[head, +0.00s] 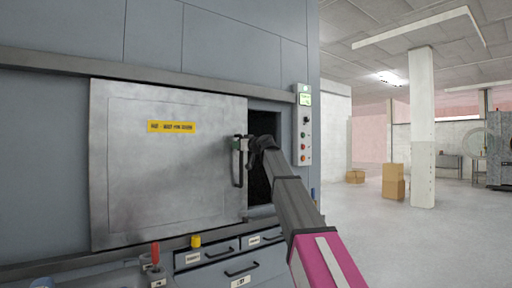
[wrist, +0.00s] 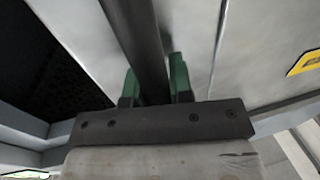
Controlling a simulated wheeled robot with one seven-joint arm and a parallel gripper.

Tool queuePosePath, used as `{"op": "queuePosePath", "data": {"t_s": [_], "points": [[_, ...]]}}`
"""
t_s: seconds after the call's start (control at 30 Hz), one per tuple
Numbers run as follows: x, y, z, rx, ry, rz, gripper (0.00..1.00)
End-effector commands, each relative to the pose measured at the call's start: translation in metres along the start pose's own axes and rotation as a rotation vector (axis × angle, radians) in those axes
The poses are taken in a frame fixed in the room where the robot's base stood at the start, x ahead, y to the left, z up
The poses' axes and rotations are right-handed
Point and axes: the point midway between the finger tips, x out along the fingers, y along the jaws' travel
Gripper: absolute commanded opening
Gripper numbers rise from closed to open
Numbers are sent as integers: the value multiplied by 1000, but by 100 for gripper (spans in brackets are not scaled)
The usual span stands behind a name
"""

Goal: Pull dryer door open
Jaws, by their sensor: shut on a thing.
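The dryer door (head: 165,185) is a grey metal sliding panel with a yellow warning label (head: 171,127). It stands partly open, with a dark opening (head: 263,150) at its right edge. A dark vertical bar handle (head: 238,172) is near that edge. My gripper (head: 239,146) is shut on the handle's upper part. In the wrist view the green fingers (wrist: 155,82) lie on either side of the dark bar (wrist: 140,35), with the door surface (wrist: 235,50) behind. The opening shows at the left there (wrist: 40,65).
A control panel (head: 304,125) with buttons is right of the opening. Drawers (head: 240,262), a red-handled lever (head: 155,253) and a yellow knob (head: 196,241) sit below the door. Cardboard boxes (head: 393,182) and a white pillar (head: 423,130) stand far right. Floor there is mostly clear.

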Motion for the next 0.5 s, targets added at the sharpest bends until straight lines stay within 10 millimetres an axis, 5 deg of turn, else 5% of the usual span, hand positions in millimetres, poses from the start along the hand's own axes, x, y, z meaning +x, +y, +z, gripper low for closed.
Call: {"op": "queuePosePath", "data": {"t_s": [0.03, 0.5], "points": [[1, -26, 3, -1, -2, -8, 0], [34, -187, 3, 0, -3, -8, 0]]}}
